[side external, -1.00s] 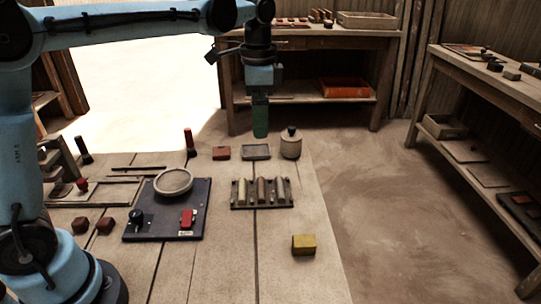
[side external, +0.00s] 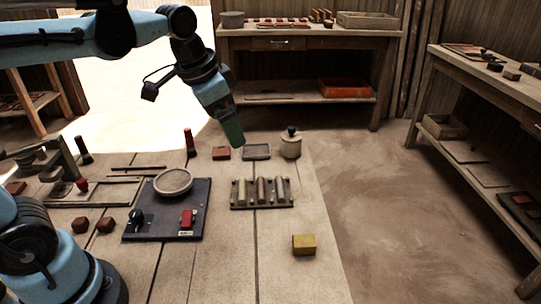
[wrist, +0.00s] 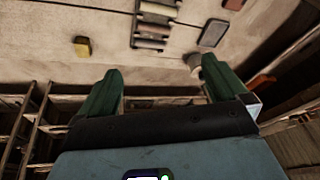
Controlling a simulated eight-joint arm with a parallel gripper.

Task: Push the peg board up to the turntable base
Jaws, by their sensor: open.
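The peg board (side external: 262,206) is a dark rack holding several light and reddish rods, flat on the table right of the turntable base. The turntable base (side external: 150,226) is a dark blue plate with a round pale disc (side external: 173,181), a black knob and a red switch. A gap of bare wood separates the two. My gripper (side external: 232,138) is tilted in the air above and behind the peg board, touching nothing. In the wrist view, my gripper (wrist: 165,85) has its green fingers wide apart and empty. The peg board (wrist: 153,30) is at the top there, partly cut off.
A yellow block (side external: 304,245) lies in front right of the peg board. Behind it are a grey tray (side external: 257,152), a lidded jar (side external: 291,145), a reddish block (side external: 221,153) and an upright dark-and-red tool (side external: 190,143). The table's right edge is nearby.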

